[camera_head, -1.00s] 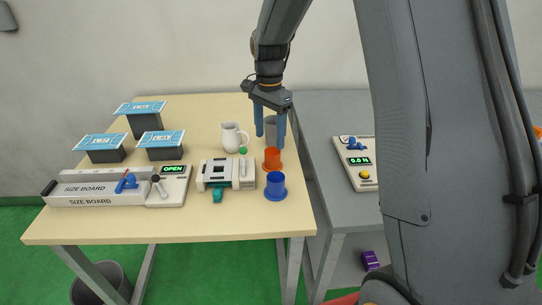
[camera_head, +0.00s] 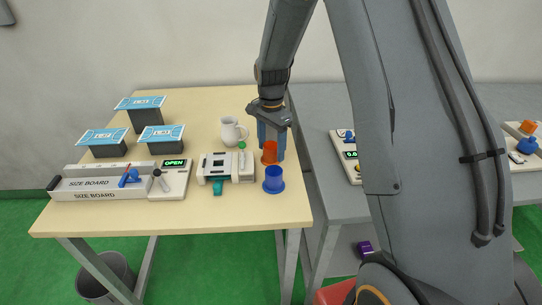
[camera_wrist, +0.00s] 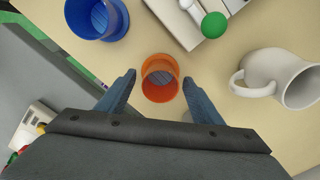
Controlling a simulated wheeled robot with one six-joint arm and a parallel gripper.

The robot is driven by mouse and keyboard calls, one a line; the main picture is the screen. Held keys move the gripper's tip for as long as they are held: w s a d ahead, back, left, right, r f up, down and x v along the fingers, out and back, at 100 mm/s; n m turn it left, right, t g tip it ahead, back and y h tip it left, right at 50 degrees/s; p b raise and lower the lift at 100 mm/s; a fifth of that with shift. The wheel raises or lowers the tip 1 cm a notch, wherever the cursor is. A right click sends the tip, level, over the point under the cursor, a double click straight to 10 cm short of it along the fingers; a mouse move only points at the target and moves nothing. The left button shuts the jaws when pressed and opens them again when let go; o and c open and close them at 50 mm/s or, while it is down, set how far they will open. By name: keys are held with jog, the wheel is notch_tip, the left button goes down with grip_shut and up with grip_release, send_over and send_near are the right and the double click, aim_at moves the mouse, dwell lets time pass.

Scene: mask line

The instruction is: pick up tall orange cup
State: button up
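The orange cup (camera_head: 270,155) stands upright on the wooden table near its right edge, just behind the blue cup (camera_head: 273,180). In the wrist view the orange cup (camera_wrist: 161,92) shows at the middle, between my fingertips, with a gap on each side. My gripper (camera_head: 271,148) points down at the orange cup and is open. In the wrist view my gripper (camera_wrist: 159,78) has its two blue fingers spread apart. The exact height of the fingertips against the cup is hard to tell. The blue cup (camera_wrist: 97,18) is at upper left in the wrist view.
A white jug (camera_head: 231,131) stands left of my gripper, and a white device (camera_head: 218,168) with a green ball lies left of the cups. The size board (camera_head: 95,183) and several blue-topped blocks (camera_head: 161,139) are farther left. A grey table (camera_head: 318,180) adjoins on the right.

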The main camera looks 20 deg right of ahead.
jog(key=c, duration=1)
jog(key=shift+r, duration=0.1)
